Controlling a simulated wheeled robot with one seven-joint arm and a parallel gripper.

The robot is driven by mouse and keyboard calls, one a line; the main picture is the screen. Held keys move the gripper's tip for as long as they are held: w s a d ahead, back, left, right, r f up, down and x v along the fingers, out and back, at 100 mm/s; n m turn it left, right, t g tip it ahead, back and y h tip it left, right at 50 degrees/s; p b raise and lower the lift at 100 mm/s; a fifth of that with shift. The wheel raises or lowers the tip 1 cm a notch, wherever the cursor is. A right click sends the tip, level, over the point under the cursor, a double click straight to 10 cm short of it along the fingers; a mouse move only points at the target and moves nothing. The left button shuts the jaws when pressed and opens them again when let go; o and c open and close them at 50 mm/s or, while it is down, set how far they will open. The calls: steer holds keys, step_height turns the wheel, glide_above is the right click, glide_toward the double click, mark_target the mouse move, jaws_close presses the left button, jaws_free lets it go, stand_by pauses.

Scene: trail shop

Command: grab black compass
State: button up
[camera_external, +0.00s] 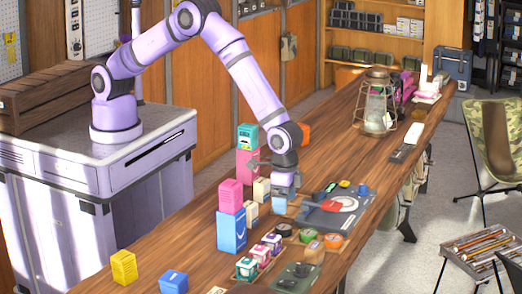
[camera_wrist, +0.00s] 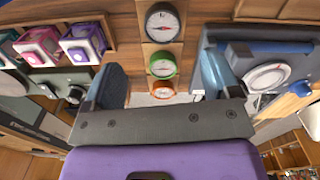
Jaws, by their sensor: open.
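The black compass (camera_wrist: 162,23), with a white dial and red needle, lies face up at the top of the wrist view, first in a row on a wooden strip. In the external view a dark round thing (camera_external: 284,229) at the row's left end looks like it, partly shaded. My gripper (camera_wrist: 161,66) is open and empty. In the wrist view its two blue-grey fingers stand either side of the row, with the black compass beyond their tips. In the external view my gripper (camera_external: 286,205) hangs pointing down just above the table, close behind the row.
A green compass (camera_wrist: 163,65) and an orange compass (camera_wrist: 163,92) share the row. Pink and purple cubes (camera_wrist: 84,43) sit left of it. A grey case with a round dial (camera_wrist: 266,76) lies right. A blue box (camera_external: 232,232) carrying a pink block (camera_external: 231,196) stands left of my gripper.

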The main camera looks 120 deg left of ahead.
mark_target(284, 226)
step_height(284, 226, down, 8)
steer(key=shift+a+f, duration=0.1)
steer(key=shift+a, duration=0.05)
steer(key=c, duration=1)
